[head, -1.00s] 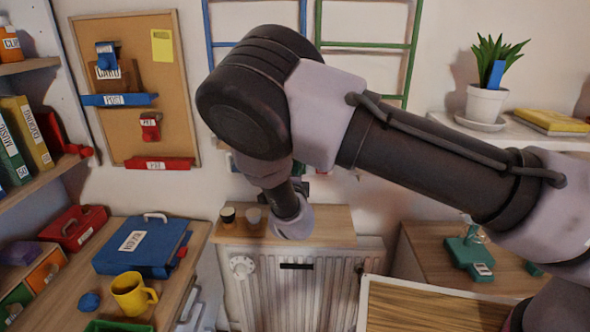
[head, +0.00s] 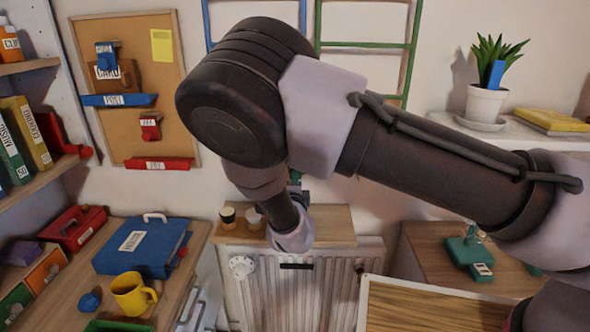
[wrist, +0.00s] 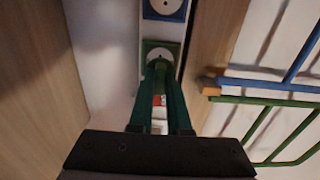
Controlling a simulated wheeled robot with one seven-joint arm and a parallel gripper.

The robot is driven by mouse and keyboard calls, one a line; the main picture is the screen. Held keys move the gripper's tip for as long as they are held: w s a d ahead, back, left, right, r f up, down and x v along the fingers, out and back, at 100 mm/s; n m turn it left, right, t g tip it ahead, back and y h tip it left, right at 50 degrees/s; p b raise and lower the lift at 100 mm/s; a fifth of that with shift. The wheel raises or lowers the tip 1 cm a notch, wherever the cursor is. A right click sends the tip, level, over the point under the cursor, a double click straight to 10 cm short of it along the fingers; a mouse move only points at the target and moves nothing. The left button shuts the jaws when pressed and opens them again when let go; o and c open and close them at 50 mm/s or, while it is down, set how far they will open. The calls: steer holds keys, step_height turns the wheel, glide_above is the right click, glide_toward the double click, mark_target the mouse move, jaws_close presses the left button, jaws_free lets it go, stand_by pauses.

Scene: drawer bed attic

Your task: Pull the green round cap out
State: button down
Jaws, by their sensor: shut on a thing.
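In the wrist view, a green square plate (wrist: 174,47) with a pale round face is set in a white strip, below a blue plate of the same kind. My gripper (wrist: 160,68) reaches up to it with two dark green fingers. Their tips are shut on the small green round cap (wrist: 159,65) in front of the plate. The fingers hide most of the cap, and I cannot tell whether it still touches the plate. In the head view, my arm hides the plate, the cap and the fingertips.
In the wrist view, the blue plate (wrist: 166,9) is just beyond, and blue and green rails (wrist: 272,103) stand to the right. In the head view, two cups (head: 228,216) stand on the wooden ledge (head: 332,224) above the radiator (head: 320,290), close to my wrist.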

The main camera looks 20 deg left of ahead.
steer(key=shift+v, duration=0.85)
